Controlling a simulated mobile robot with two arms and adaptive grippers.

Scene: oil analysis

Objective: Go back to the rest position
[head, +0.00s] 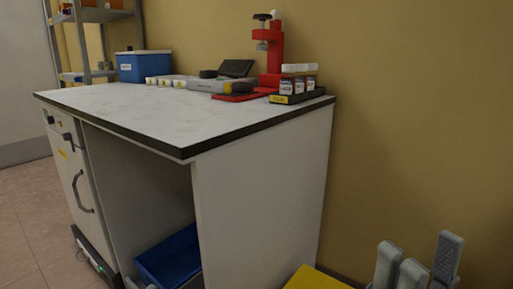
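My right gripper (424,264) is at the bottom right corner, low in front of the yellow wall and to the right of the workbench. Its grey fingers point up and stand apart, with nothing seen between them. Its base is cut off by the picture's lower edge. My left gripper is not in view.
A white-topped workbench (150,105) has a red press (272,50), a bottle rack (290,98) and a blue box (130,66). Below are a blue bin (170,258) and, lower right, a yellow object (316,279). A shelf (90,15) stands behind. Tiled floor (25,215) shows left.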

